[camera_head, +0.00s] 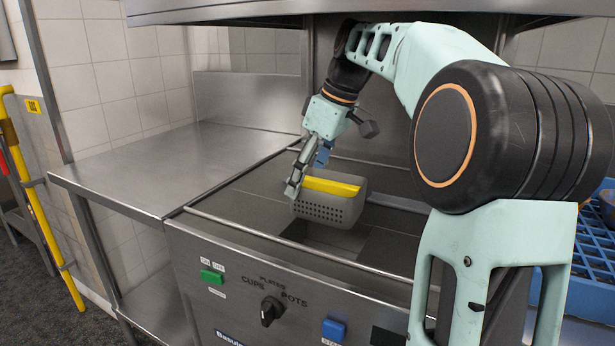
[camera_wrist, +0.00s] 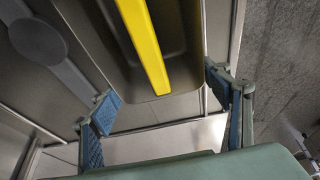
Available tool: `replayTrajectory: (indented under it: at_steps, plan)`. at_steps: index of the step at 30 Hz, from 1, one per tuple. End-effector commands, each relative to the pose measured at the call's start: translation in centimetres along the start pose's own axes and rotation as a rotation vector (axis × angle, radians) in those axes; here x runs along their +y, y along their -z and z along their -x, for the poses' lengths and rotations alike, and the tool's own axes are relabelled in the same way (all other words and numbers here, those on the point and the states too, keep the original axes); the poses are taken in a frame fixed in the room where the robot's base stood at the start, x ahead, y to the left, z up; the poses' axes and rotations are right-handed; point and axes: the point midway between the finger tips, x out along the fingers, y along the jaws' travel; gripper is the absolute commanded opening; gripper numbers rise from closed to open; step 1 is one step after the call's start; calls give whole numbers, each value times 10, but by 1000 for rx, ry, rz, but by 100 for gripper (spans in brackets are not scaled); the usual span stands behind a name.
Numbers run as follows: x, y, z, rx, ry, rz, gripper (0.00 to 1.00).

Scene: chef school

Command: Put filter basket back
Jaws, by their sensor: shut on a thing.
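The filter basket (camera_head: 322,209) is a grey box with perforated sides and a yellow bar across its top. It is slightly tilted over the dark inside of the dishwasher. My gripper (camera_head: 307,172) reaches down from above and is shut on the basket at its near left end. In the wrist view, the basket (camera_wrist: 185,45) with its yellow bar lies at the top centre, and my blue-padded fingers (camera_wrist: 163,103) stand at either side of its end. A dark square recess (camera_head: 352,240) shows in the floor below; I cannot tell how far beneath the basket it lies.
The dishwasher front (camera_head: 240,290) has buttons and a knob. A bare steel counter (camera_head: 190,165) adjoins on the left. A steel hood (camera_head: 250,12) hangs above, and a blue rack (camera_head: 590,240) stands at right. A round-hubbed wash arm (camera_wrist: 38,41) shows in the wrist view.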

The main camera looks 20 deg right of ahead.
Motion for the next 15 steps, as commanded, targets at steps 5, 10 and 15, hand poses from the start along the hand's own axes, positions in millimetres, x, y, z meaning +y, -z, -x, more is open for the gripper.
replayTrajectory:
  at_steps: [5, 10, 15]
  plan:
    - [0, -9, -23, 0, 0, -1, 19]
    - [0, -14, -38, 0, 2, -2, 19]
    - [0, -21, -55, -1, 3, -2, 19]
